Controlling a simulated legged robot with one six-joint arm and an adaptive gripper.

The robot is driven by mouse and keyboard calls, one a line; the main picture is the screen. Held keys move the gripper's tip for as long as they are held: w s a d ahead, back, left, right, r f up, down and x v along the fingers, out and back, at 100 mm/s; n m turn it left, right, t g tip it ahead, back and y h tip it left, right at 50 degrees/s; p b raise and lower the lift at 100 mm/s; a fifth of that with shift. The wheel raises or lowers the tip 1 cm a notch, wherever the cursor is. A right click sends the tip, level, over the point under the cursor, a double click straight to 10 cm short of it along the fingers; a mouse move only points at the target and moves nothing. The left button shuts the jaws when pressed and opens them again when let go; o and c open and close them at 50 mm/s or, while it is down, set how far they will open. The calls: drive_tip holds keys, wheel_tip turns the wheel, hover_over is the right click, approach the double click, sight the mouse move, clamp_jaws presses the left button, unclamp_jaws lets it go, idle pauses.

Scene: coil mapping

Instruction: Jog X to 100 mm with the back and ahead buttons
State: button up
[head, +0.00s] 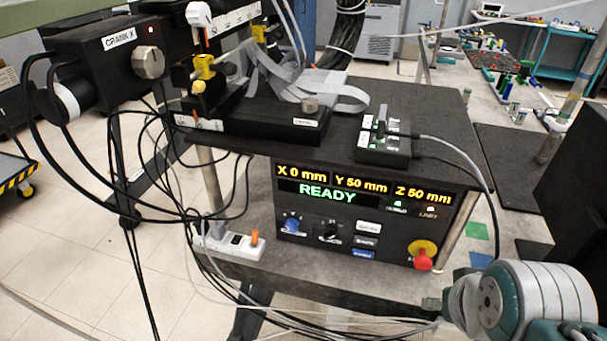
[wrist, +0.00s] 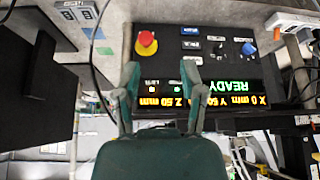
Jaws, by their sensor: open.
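The control panel (head: 300,252) stands on the bench, its display (head: 340,190) reading X 0 mm, Y 50 mm, Z 50 mm and READY. Three small buttons are stacked mid-panel: a pale one (head: 368,228), a dark one (head: 366,241) and a blue one (head: 362,254). Their labels are too small to read surely. A blue knob (head: 291,224) and a black knob (head: 328,231) sit left of them. In the wrist view, turned upside down, my gripper (wrist: 160,78) is open and empty before the panel; the three buttons, including the blue one (wrist: 191,32), show beyond its fingertips.
A red emergency stop (head: 423,257) on yellow sits right of the buttons. A white power strip (head: 230,242) lies to the left. Cables hang around the bench. A black block (head: 575,200) stands at the right.

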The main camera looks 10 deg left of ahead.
drive_tip(key=shift+d, duration=0.25)
drive_tip(key=shift+a, duration=0.15)
clamp_jaws()
drive_tip(key=shift+a, duration=0.15)
idle(0.7)
